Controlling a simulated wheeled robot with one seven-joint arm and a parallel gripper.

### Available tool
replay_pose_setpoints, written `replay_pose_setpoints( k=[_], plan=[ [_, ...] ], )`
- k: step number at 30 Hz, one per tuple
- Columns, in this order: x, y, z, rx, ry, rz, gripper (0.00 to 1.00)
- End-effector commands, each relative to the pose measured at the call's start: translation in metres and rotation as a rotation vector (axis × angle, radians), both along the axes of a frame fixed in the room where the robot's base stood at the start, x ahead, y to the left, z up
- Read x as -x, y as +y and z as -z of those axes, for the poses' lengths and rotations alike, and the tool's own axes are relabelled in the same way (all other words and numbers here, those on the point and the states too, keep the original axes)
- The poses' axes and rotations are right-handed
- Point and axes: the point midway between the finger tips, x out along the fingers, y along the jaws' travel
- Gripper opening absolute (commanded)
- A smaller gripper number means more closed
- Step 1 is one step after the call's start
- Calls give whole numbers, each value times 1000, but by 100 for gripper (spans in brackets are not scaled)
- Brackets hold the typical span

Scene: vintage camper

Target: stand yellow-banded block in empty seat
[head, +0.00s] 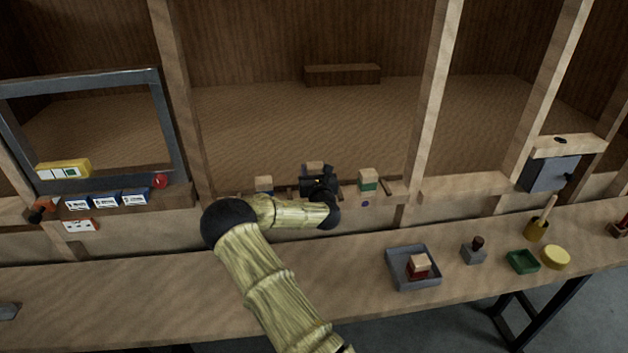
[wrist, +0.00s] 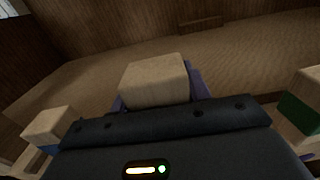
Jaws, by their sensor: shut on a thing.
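My gripper (head: 318,184) is at the shelf behind the counter, shut on a pale wooden block (head: 313,167). In the wrist view the block's bare wooden top (wrist: 155,80) shows beyond the dark gripper body, with bluish-purple surfaces beside it. Its band is hidden, so I cannot tell its colour or whether its base touches the shelf. A blue-banded block (head: 264,184) stands to the left, also in the wrist view (wrist: 52,128). A green-banded block (head: 368,181) stands to the right, also in the wrist view (wrist: 302,108). The seat under my gripper is hidden.
On the counter, a grey tray (head: 398,277) holds a red-banded block (head: 418,266). Right of it are a stamp (head: 474,251), a green dish (head: 522,262), a yellow round thing (head: 556,257) and a yellow pot (head: 537,230). Wooden posts (head: 430,110) flank the opening. The counter's left is mostly clear.

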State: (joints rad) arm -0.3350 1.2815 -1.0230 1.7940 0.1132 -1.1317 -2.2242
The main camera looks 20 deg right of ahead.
Motion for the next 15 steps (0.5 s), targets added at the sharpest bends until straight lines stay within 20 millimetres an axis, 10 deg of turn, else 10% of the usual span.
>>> replay_pose_setpoints(
  k=[15],
  plan=[
    [0, 0, 37, 1, 0, -1, 22]
  ],
)
